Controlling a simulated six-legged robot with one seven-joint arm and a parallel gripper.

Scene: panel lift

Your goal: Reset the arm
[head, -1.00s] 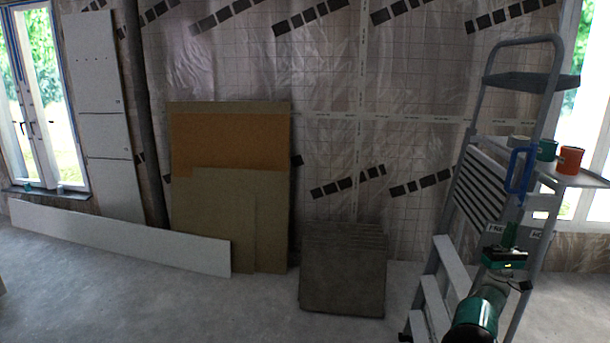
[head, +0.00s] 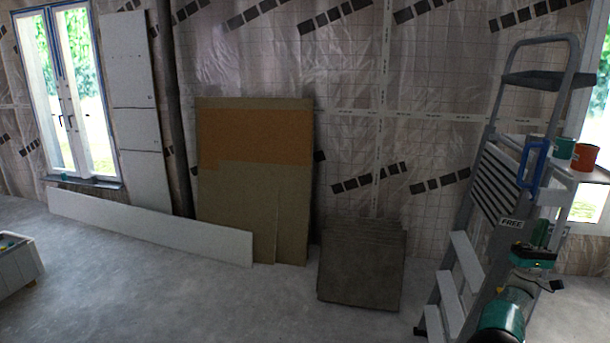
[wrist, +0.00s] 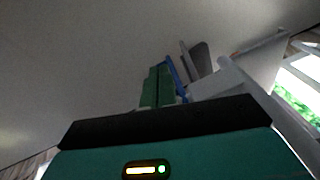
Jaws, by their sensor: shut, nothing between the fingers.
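My gripper (head: 541,234) is at the lower right of the head view, in front of the grey stepladder (head: 470,265). Its green fingers point up, and they also show in the wrist view (wrist: 157,85). They look closed together with nothing held. My teal arm reaches up from the bottom edge below it. The head view does not show clearly how far the gripper is from the ladder.
Cups, one green (head: 564,148) and one orange (head: 585,157), stand on the ladder's tray. Brown boards (head: 235,205), a long white panel (head: 150,228) and a stack of dark slabs (head: 360,265) lean by the wall. A white box (head: 20,272) stands left. The middle floor is clear.

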